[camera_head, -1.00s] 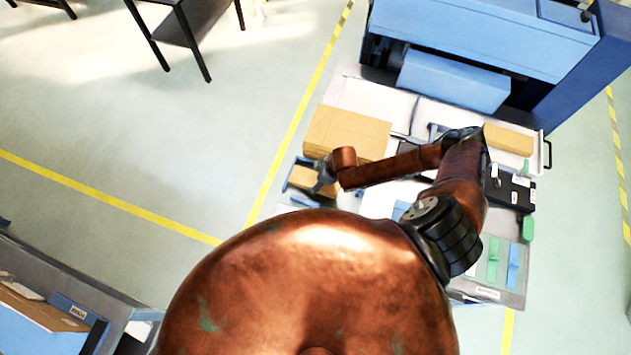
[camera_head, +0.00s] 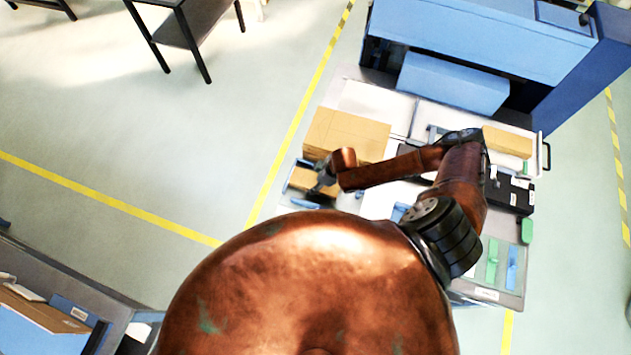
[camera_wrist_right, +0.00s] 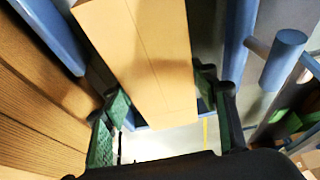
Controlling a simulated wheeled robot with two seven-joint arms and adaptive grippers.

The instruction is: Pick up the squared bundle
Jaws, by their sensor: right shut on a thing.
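The squared bundle is a tan kraft block (camera_head: 301,179) at the left front of the work surface, by a blue jig (camera_head: 303,203). My right gripper (camera_head: 324,183) reaches it from the right. In the right wrist view the bundle (camera_wrist_right: 150,55) runs up the middle between the green pads of the right gripper (camera_wrist_right: 165,114), which is shut on it. Blue jig parts stand on both sides of it there. Whether its underside is clear of the jig cannot be told. My left gripper is not in view.
A larger kraft stack (camera_head: 345,133) lies just behind the bundle, and its brown layers (camera_wrist_right: 35,100) are close on the left in the wrist view. A blue machine (camera_head: 480,40) stands at the back. A black box (camera_head: 510,190) sits at the right.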

